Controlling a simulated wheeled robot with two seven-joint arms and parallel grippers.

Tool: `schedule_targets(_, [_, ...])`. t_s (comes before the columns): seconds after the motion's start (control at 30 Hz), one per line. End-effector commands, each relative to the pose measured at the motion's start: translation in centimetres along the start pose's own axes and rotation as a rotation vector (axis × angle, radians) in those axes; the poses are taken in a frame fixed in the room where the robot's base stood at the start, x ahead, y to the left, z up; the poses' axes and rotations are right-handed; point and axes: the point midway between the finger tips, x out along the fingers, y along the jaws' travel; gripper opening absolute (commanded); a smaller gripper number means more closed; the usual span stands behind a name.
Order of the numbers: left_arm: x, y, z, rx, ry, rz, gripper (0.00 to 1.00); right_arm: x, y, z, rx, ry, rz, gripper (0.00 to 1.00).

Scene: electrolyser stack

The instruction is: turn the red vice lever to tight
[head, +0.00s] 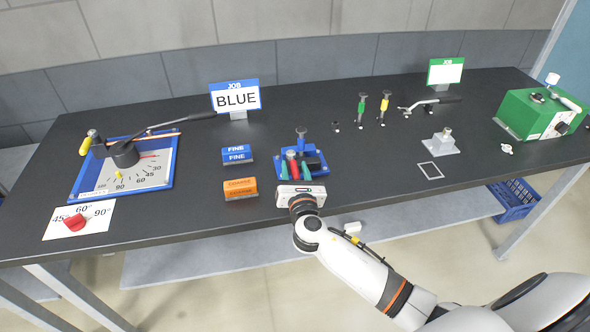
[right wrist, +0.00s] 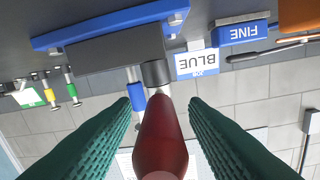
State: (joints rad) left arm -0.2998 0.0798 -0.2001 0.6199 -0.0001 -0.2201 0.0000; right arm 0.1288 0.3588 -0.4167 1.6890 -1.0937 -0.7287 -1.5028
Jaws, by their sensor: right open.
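The vice sits on a blue base plate (head: 322,157) on the black table, and its dark body (right wrist: 115,52) fills the upper left of the right wrist view. Its red lever (head: 292,164) has a rounded red grip (right wrist: 162,140) on a dark hub. My right gripper (head: 294,171) is open, with one green ribbed finger on each side of the lever. In the right wrist view gaps show between the grip and both fingers (right wrist: 163,110). A blue-handled part (head: 301,134) stands upright at the vice. My left gripper is not in view.
A JOB BLUE sign (head: 236,98) stands behind. Left is a blue-framed dial board (head: 79,186) with a long lever. Right are a grey stand (head: 440,146) and green box (head: 535,115).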

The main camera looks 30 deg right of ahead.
Motion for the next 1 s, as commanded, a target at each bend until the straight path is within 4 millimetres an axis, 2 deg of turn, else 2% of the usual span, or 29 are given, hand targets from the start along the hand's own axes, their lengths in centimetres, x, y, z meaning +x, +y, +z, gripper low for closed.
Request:
schedule_targets(0.13, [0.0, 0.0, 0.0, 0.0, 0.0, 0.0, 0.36, 0.0, 0.0, 0.0, 0.0, 0.0, 0.0, 0.41])
schedule_targets(0.17, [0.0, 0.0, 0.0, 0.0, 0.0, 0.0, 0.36, 0.0, 0.0, 0.0, 0.0, 0.0, 0.0, 0.37])
schedule_targets(0.4, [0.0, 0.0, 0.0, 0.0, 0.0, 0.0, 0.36, -0.1, 0.0, 0.0, 0.0, -0.001, 0.0, 0.0])
schedule_targets(0.77, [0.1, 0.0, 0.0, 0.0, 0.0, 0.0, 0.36, -0.1, -0.2, 0.1, 0.0, 0.003, 0.021, 0.0])
schedule_targets(1.0, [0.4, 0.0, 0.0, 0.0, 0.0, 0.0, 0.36, 0.0, -1.1, 0.4, 0.004, 0.025, 0.135, 0.0])
